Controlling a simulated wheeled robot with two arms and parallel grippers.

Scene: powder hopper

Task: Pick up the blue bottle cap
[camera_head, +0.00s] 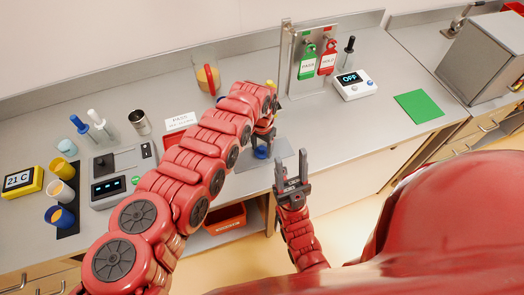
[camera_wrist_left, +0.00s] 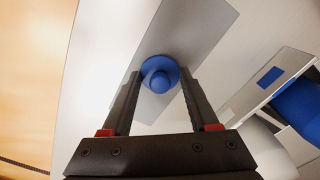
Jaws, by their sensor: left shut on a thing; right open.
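The blue bottle cap (camera_head: 261,153) shows in the head view just under my left gripper (camera_head: 263,146), above a grey plate at the front of the counter. In the left wrist view the blue cap (camera_wrist_left: 157,74) has a round flange and a knob, and sits between the tips of my left gripper (camera_wrist_left: 160,78). My left gripper is shut on it. Whether the cap touches the plate is hard to tell. My right gripper (camera_head: 291,160) is open and empty, in front of the counter edge, to the right of the cap.
A grey plate (camera_wrist_left: 207,25) lies beneath the cap. Cups, droppers and a scale (camera_head: 104,189) stand at left. A tag rack (camera_head: 294,62), a device reading OFF (camera_head: 353,85) and a green mat (camera_head: 418,106) are at right. A red bin (camera_head: 225,221) sits below the counter.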

